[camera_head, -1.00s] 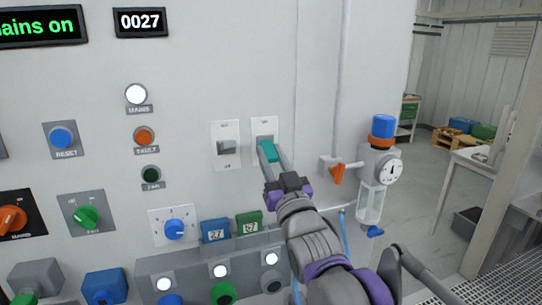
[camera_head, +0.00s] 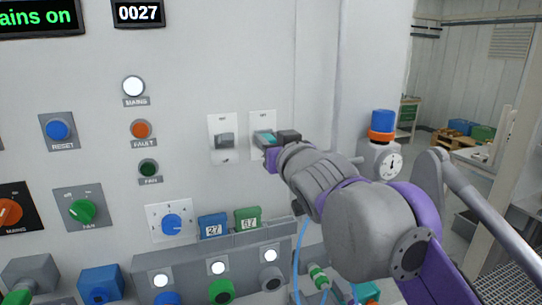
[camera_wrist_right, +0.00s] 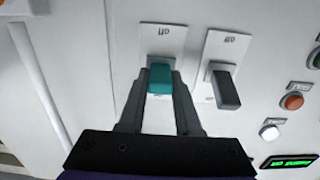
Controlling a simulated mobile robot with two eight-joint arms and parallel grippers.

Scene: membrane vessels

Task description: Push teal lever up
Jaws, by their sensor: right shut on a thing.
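The teal lever (camera_head: 264,138) sits on a white switch plate (camera_head: 263,120) on the panel, just right of a grey lever (camera_head: 225,140) on its own plate. In the right wrist view the teal lever (camera_wrist_right: 160,78) lies between the two fingertips of my right gripper (camera_wrist_right: 160,88). This gripper (camera_head: 269,141) is shut on the lever and partly hides it in the head view. The wrist view is turned over, with the plate lettering upside down and the grey lever (camera_wrist_right: 226,88) to the right. My left gripper is not in view.
Left of the levers are the lit mains lamp (camera_head: 133,86), the orange fault button (camera_head: 141,129) and the blue reset button (camera_head: 59,130). Below are a blue knob (camera_head: 171,224) and a console box. A gauge assembly (camera_head: 386,160) stands close behind my right arm.

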